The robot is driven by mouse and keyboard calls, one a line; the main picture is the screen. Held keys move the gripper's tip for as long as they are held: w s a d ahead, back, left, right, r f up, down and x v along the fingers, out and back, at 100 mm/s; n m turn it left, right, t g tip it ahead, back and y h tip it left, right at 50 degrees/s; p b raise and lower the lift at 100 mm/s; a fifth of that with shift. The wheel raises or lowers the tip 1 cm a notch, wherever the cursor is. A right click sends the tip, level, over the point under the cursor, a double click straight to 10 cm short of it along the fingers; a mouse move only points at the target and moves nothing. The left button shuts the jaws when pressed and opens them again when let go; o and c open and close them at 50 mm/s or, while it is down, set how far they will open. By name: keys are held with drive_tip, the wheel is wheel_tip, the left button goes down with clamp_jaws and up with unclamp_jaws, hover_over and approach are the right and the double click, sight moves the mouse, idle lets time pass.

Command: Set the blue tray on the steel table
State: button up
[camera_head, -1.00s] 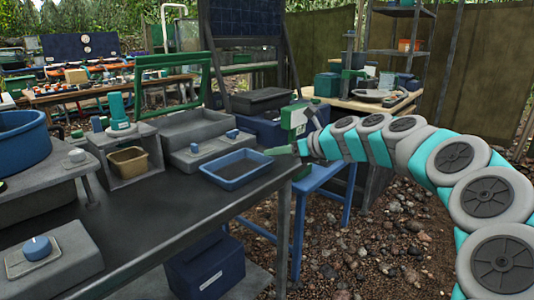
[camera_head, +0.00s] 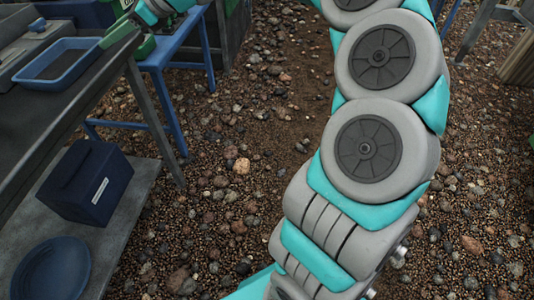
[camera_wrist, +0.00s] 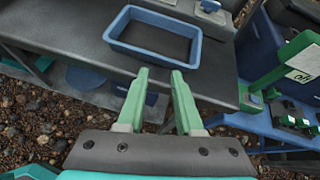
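The blue tray (camera_head: 50,83) is a shallow, empty rectangular tray. It sits flat on the dark steel table (camera_head: 30,125) near its right end. In the wrist view the tray (camera_wrist: 150,56) is at the upper middle, on the tabletop (camera_wrist: 75,35). My gripper (camera_wrist: 158,72) has two green fingers, apart with nothing between them. Its fingertips are just short of the tray's nearest wall and do not grip it. In the head view my gripper (camera_head: 112,36) is at the top left, just right of the tray, partly hidden by my arm.
A grey unit with a blue knob (camera_head: 38,25) stands behind the tray. A blue bench (camera_head: 160,55) is right of the table. A dark blue bin (camera_head: 85,185) and a round blue pan (camera_head: 52,270) are on the lower shelf. Gravel covers the open ground.

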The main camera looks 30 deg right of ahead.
drive_tip(key=s+f+n+g+h, duration=0.2)
drive_tip(key=s+f+n, duration=0.4)
drive_tip(key=s, duration=0.4)
drive_tip(key=s+f+n+g+h, duration=0.25)
drive_tip(key=s+f+n, duration=0.35)
drive_tip(key=s, duration=0.5)
drive_tip(key=s+d+f+n+g+h, duration=0.1)
drive_tip(key=s+d+f+n+h, duration=0.1)
drive_tip(key=s, duration=0.4)
drive_tip(key=s+d+f+n+g+h, duration=0.1)
drive_tip(key=s+d+f+n+h, duration=0.1)
drive_tip(key=s+d+f+n, duration=0.2)
drive_tip(key=s+d+f+n+g+h, duration=0.1)
drive_tip(key=s+d+f+n+h, duration=0.1)
drive_tip(key=s+d, duration=0.5)
drive_tip(key=s+f+n, duration=0.1)
drive_tip(key=s+n, duration=0.1)
drive_tip(key=s, duration=0.1)
drive_tip(key=shift+s+d+f, duration=0.15)
drive_tip(key=shift+d+f, duration=0.15)
drive_tip(key=shift+f, duration=0.05)
drive_tip(key=shift+g, duration=0.25)
